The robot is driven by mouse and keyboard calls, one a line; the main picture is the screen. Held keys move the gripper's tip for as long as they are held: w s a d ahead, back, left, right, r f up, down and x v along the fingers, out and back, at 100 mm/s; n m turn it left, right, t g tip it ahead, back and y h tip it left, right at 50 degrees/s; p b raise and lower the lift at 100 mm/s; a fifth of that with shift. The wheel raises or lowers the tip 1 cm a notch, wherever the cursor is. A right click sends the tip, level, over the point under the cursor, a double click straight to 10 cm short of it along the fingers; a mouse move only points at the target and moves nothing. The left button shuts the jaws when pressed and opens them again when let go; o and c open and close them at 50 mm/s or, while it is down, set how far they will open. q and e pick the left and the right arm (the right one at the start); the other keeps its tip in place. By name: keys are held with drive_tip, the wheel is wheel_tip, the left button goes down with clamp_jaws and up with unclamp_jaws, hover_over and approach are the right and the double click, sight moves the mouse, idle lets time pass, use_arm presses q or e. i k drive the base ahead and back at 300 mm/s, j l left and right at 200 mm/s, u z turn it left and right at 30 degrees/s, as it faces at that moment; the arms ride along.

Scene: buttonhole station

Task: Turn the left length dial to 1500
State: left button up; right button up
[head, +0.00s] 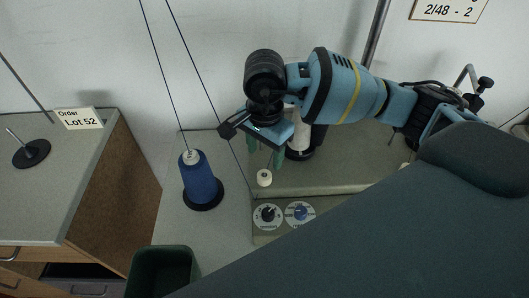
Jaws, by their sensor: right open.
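The left length dial (268,215) is a round pale scale with a black knob, on the front face of the grey machine bed. Its numbers are too small to read. A second dial (301,213) with a blue knob sits close beside it on the right. My right gripper (266,152) comes in from the right and hangs above and behind the dials. Its greenish fingers point down, apart and empty, and touch neither dial. My left gripper is not in view.
A blue thread cone (199,183) stands left of the dials, with threads running upward. A small white knob (264,178) is just above the left dial. A white spool (299,137) stands behind my gripper. A dark green bin (163,270) is at the front left.

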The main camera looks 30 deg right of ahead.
sight(300, 210)
drive_tip(key=k, duration=1)
